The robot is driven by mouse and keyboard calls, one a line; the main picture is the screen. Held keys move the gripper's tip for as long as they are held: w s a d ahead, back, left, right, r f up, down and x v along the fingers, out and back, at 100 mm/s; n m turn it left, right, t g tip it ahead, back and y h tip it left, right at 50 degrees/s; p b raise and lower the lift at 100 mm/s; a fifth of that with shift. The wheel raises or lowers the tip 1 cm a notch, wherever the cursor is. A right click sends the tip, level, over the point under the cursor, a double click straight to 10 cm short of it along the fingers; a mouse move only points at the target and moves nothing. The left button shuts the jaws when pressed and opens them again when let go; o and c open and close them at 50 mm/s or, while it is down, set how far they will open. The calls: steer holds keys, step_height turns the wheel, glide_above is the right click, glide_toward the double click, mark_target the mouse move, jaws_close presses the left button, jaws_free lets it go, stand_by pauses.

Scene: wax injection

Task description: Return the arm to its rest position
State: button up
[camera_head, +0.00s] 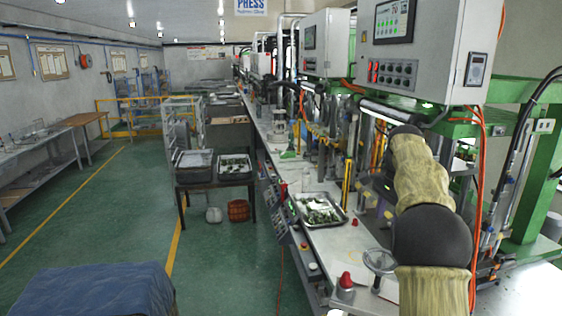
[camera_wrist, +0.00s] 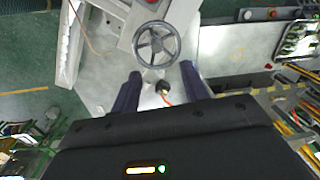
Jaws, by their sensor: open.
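My arm (camera_head: 430,225) reaches forward on the right of the head view, over the machine bench and in front of the green press frames. My gripper (camera_wrist: 160,82) shows in the wrist view with its two dark fingers apart and nothing between them. Beyond the fingertips is a grey handwheel (camera_wrist: 157,45), apart from them. The handwheel also shows in the head view (camera_head: 379,261), at the near end of the bench. In the head view my gripper's fingers are mostly hidden behind the arm.
A metal tray of small parts (camera_head: 322,209) sits on the bench, left of my arm. A red button (camera_head: 346,281) stands beside the handwheel. Control boxes (camera_head: 425,50) hang above the arm. Green posts (camera_head: 530,180) stand close on the right. The aisle floor (camera_head: 110,205) is clear.

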steer(key=s+a+f+n+t, duration=0.1)
steer(key=s+a+f+n, duration=0.4)
steer(key=s, duration=0.5)
steer(key=s+a+f+n, duration=0.3)
steer(key=s+f+n, duration=0.2)
steer(key=s+f, duration=0.35)
steer(key=s+a+f+n+t, duration=0.1)
steer(key=s+a+f+n, duration=0.4)
steer(key=s, duration=0.5)
step_height(320, 180, down, 18)
steer(key=b, duration=1.7)
steer(key=shift+d+r+m, duration=0.25)
steer(key=shift+d+m, duration=0.15)
steer(key=shift+w, duration=0.1)
